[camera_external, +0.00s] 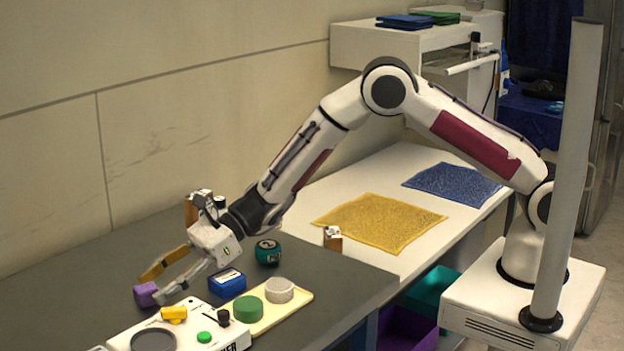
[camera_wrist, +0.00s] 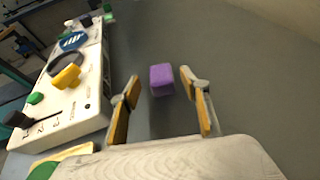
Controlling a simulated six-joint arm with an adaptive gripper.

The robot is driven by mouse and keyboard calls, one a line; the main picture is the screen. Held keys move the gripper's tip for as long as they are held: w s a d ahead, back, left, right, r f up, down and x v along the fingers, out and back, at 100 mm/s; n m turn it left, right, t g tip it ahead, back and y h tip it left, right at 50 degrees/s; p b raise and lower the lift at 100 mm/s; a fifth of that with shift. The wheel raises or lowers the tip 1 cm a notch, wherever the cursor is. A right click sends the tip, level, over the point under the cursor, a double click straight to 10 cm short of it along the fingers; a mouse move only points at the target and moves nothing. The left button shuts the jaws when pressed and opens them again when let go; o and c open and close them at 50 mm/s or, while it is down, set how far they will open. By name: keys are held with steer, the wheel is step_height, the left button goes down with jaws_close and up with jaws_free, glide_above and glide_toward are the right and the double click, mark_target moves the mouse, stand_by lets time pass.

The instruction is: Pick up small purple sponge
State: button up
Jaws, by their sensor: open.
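The small purple sponge (camera_external: 146,294) is a small block on the dark grey tabletop at the far left. In the wrist view the sponge (camera_wrist: 161,79) lies ahead of and between my two fingertips, with a gap to each. My gripper (camera_external: 163,281) is open and empty, low over the table with its fingers pointing toward the sponge. In the wrist view the open fingers of my gripper (camera_wrist: 159,85) flank the sponge's near side. In the external view one fingertip overlaps close to the sponge; whether they touch cannot be told.
A white device (camera_wrist: 75,85) with a yellow knob stands left of the fingers in the wrist view. A blue box (camera_external: 227,284), a teal round item (camera_external: 268,252) and a cream tray (camera_external: 300,303) with green and grey discs are nearby. Bare tabletop (camera_wrist: 245,80) lies right.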

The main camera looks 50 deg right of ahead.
mark_target(146, 287)
steer(key=shift+x, duration=1.5)
steer(key=shift+w+r, duration=0.1)
steer(key=c, duration=0.9)
